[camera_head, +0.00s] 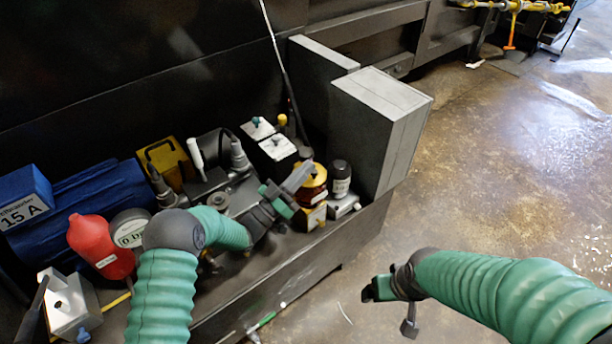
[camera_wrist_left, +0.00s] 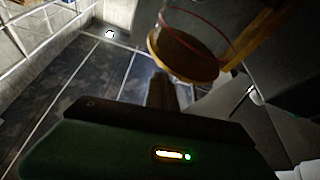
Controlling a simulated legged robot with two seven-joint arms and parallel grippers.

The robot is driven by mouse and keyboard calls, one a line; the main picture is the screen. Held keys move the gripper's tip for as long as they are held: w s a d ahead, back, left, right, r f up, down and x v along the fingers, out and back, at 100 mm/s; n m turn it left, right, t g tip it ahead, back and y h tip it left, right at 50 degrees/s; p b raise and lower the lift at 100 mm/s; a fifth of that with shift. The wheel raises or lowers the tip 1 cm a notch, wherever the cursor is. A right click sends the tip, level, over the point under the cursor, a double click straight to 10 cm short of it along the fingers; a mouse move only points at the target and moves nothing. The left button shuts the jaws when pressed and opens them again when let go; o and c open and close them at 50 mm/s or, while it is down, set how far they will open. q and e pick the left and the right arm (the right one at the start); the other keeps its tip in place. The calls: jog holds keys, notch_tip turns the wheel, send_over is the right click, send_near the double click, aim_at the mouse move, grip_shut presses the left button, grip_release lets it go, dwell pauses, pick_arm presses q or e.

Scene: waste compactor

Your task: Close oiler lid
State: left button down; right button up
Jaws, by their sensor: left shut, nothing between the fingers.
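The oiler (camera_head: 314,176) stands on the machine ledge in the head view, with a gold upper part, a dark red band below it and a yellow base. In the left wrist view, a clear round part with a red line and a gold rim (camera_wrist_left: 185,66) shows close ahead, tilted in the picture. Which part is the lid, and how far open it stands, I cannot tell. My left gripper (camera_head: 300,176) is shut and empty, right beside the oiler's upper part; contact is unclear. My right gripper (camera_head: 408,328) hangs over the floor, away from the machine; its fingers are unclear.
A black-capped bottle (camera_head: 340,178) and a large grey box (camera_head: 384,125) stand right of the oiler. White-topped blocks (camera_head: 278,147) stand behind it. A red bottle (camera_head: 100,246) and a blue motor (camera_head: 85,203) are at left. The floor at right is open.

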pick_arm(q)
jog(key=shift+s+f+m+b, duration=0.2)
jog(key=shift+f+m+b, duration=0.1)
jog(key=shift+f+b, duration=0.2)
jog(key=shift+s+d, duration=0.1)
jog(key=shift+f, duration=0.2)
